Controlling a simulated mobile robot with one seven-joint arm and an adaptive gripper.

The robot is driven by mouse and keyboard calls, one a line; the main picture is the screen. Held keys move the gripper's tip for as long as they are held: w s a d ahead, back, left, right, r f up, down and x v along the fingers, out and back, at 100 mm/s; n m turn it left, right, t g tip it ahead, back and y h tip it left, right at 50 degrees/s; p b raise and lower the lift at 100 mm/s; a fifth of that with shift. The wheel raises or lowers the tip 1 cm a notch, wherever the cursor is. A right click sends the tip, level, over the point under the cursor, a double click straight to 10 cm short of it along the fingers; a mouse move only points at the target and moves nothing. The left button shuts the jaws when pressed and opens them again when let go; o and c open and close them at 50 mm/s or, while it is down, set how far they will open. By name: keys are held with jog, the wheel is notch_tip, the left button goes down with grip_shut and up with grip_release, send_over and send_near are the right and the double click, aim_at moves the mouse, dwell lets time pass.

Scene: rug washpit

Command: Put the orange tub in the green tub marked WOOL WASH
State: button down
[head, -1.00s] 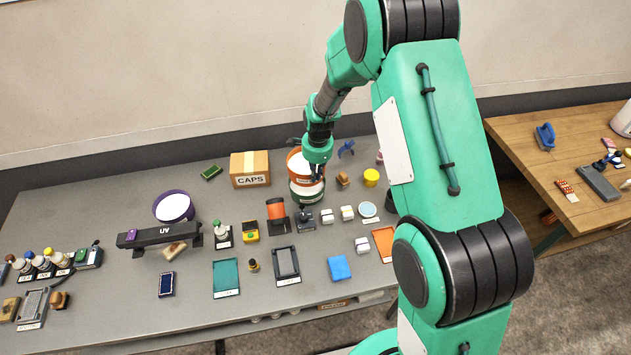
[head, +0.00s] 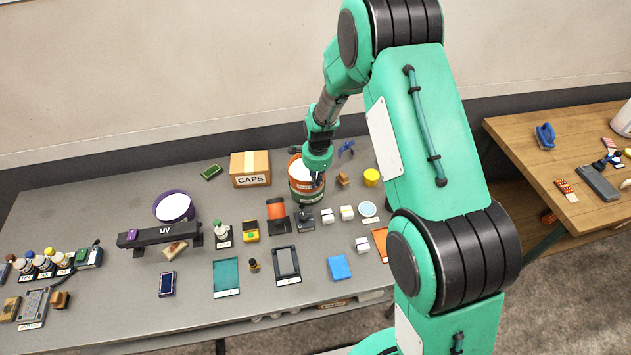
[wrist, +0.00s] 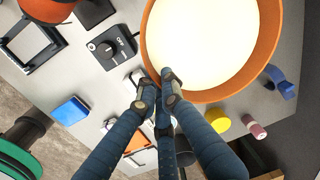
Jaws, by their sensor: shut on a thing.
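The orange tub (head: 294,172) is at the back middle of the grey table, with a pale inside. My gripper (head: 317,181) is shut on its rim. The wrist view shows the fingers (wrist: 162,84) closed at the near edge of the orange tub (wrist: 271,45), which looks upright. The green tub (head: 307,198) shows directly below the orange one in the head view, and its opening is now covered. I cannot tell whether the orange tub rests in it or is still held up. The green tub's label is too small to read.
A CAPS box (head: 250,170) stands to the left. A black control box with a knob (head: 305,220) is close in front. A yellow pot (head: 371,177) and a blue clamp-like thing (head: 346,149) are to the right. A wooden table (head: 560,140) stands farther right.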

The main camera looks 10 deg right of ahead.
jog(key=shift+f+b, duration=0.35)
jog(key=shift+f, duration=0.2)
jog(key=c, duration=1.9)
grip_release()
jog(key=r, duration=0.8)
jog(key=s+r, duration=0.1)
jog(key=r, duration=0.4)
jog(key=shift+d+r, duration=0.1)
jog(key=shift+d, duration=0.05)
